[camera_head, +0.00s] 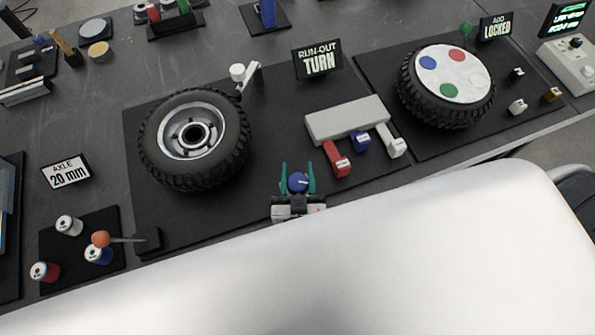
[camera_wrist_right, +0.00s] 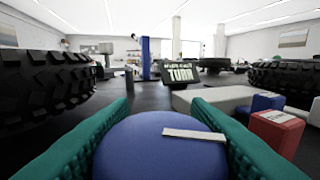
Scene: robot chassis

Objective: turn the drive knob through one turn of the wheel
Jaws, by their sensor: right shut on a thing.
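The drive knob (camera_head: 298,183) is blue with a white pointer bar on top, at the front of the black mat, right of the wheel. My right gripper (camera_head: 298,168) is shut on it, with one teal finger on each side. In the right wrist view, the knob (camera_wrist_right: 150,157) fills the space between the teal fingers, and its white bar lies nearly level across the picture. The wheel (camera_head: 180,178), a knobbly black tyre on a grey rim, lies on the mat to the left. My left gripper is not in view.
A "RUN-OUT TURN" sign (camera_head: 318,62) stands behind. A pale grey block (camera_head: 345,119) with red (camera_head: 337,160), blue (camera_head: 359,142) and white (camera_head: 391,142) pieces in front sits right of the knob. A second wheel (camera_head: 450,75) lies further right. Several cans stand at the front left.

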